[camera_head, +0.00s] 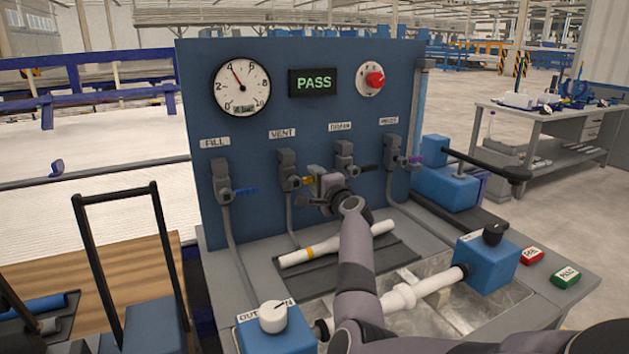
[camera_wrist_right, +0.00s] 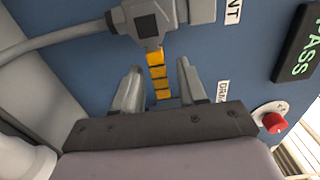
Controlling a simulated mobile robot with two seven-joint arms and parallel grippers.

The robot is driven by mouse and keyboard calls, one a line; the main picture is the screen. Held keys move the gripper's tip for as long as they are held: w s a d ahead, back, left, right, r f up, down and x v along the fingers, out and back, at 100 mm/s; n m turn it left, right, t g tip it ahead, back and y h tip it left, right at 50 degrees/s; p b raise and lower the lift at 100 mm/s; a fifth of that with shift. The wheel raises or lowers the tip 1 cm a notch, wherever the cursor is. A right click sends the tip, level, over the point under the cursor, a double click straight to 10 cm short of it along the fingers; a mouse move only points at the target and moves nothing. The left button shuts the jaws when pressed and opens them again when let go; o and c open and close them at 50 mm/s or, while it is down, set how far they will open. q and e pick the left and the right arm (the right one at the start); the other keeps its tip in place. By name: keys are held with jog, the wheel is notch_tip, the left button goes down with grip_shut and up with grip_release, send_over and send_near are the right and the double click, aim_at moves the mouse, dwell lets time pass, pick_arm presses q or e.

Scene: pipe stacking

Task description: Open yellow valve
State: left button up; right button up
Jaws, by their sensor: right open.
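The yellow valve handle (camera_head: 308,181) sticks out to the right from the grey valve body (camera_head: 290,165) under the VENT label on the blue panel. It also shows in the right wrist view as a banded yellow bar (camera_wrist_right: 159,77) below the dark valve block (camera_wrist_right: 147,26). My right gripper (camera_head: 316,188) is at the handle's outer end. In the right wrist view its open fingers (camera_wrist_right: 158,68) stand on either side of the handle, with gaps visible. The handle's far tip is partly hidden near the gripper. My left gripper is not in view.
Blue (camera_head: 247,191), dark blue (camera_head: 369,168) and purple (camera_head: 415,160) valve handles sit on the same panel. A gauge (camera_head: 242,87), a PASS display (camera_head: 315,82) and a red knob (camera_head: 375,80) are above. A white pipe (camera_head: 335,245) lies on the bench below my arm.

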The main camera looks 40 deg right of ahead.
jog(key=shift+w+d, duration=0.15)
jog(key=shift+w, duration=0.25)
jog(key=shift+c, duration=0.3)
grip_shut()
